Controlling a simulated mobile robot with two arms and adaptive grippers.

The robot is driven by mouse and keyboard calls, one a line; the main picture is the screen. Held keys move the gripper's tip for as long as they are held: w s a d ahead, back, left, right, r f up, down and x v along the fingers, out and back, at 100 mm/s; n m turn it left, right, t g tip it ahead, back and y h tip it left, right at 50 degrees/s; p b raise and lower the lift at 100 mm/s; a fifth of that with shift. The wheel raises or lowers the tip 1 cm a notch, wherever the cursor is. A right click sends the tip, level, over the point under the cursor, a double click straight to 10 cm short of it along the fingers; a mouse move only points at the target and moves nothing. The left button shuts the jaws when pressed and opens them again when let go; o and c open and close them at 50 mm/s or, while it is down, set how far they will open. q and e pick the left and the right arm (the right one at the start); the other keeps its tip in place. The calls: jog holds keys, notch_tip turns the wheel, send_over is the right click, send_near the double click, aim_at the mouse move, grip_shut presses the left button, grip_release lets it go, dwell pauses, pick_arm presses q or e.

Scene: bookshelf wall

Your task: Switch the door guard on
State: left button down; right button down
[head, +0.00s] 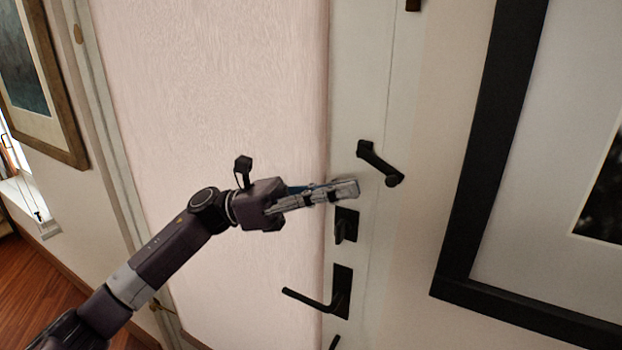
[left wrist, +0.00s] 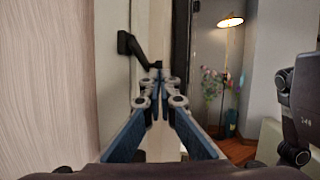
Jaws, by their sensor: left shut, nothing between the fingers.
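The door guard (head: 380,163) is a small black swing bar on the white door frame, right of the pale door. It slants down to the right and ends in a rounded knob. In the left wrist view the guard (left wrist: 130,46) shows just beyond my fingertips, slightly left. My left gripper (head: 352,188) is shut and empty, with its tips just below and left of the guard's bar. The left gripper (left wrist: 157,76) also shows in the left wrist view. I cannot tell whether the tips touch the guard. My right gripper is not in view.
Below the gripper are a black lock plate with a thumb turn (head: 345,226) and a black lever handle (head: 318,298). A large black picture frame (head: 478,150) hangs on the right. A lit lamp (left wrist: 230,20) and a plant (left wrist: 212,84) stand farther back.

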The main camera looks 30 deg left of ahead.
aim_at(377, 167)
pick_arm(q)
jog(key=p+x, duration=0.1)
jog(key=x, duration=0.3)
jog(key=shift+p, duration=0.4)
jog(key=shift+a, duration=0.1)
